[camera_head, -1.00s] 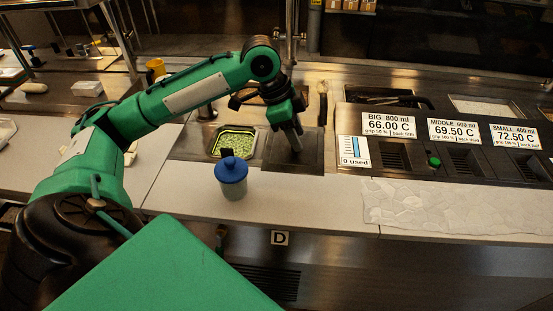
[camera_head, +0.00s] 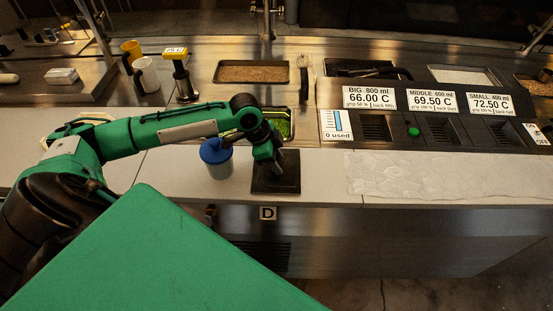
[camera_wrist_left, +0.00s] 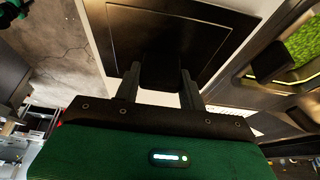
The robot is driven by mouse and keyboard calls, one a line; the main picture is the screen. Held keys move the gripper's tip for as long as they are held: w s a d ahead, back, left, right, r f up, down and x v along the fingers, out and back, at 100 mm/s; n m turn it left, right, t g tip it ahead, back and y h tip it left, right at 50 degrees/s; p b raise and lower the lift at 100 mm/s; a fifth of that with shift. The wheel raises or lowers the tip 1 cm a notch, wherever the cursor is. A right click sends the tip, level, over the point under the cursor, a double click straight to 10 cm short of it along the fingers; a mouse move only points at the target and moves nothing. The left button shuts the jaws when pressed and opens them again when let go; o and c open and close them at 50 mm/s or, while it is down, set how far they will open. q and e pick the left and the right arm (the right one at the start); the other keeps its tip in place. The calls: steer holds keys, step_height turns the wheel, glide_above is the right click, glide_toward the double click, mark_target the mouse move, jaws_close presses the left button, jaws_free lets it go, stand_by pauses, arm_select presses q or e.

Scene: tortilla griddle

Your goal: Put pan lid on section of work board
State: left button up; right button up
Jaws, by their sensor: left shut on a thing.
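The pan lid (camera_head: 275,184) is a dark, flat, square plate. My left gripper (camera_head: 274,163) is shut on its middle, and it fills much of the upper wrist view (camera_wrist_left: 205,28). The lid is over the white work board (camera_head: 322,178), above the D label (camera_head: 268,213), right of the blue-topped container. I cannot tell whether it touches the board or hangs just above it. Its near edge is close to the board's front edge. The green-filled pan (camera_head: 283,127) lies behind, partly hidden by my arm; it also shows in the wrist view (camera_wrist_left: 300,45). My right gripper is out of view.
The blue-topped container (camera_head: 217,164) stands close to the lid's left. A pale textured sheet (camera_head: 440,174) lies on the board to the right. The dispenser panel with temperature signs (camera_head: 431,124) is behind it. Bare board shows between lid and sheet.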

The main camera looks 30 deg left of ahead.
arm_select(q)
steer(key=shift+f, duration=0.3)
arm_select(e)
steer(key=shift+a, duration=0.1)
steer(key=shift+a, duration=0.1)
arm_select(q)
steer(key=o, duration=1)
steer(key=shift+f, duration=0.15)
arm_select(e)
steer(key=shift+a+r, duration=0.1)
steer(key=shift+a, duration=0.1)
arm_select(q)
steer(key=shift+o, duration=0.2)
steer(key=b+v, duration=0.2)
steer(key=v, duration=1)
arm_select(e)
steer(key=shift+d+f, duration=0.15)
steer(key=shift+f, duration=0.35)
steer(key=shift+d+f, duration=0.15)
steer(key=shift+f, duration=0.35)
arm_select(q)
steer(key=shift+s, duration=0.1)
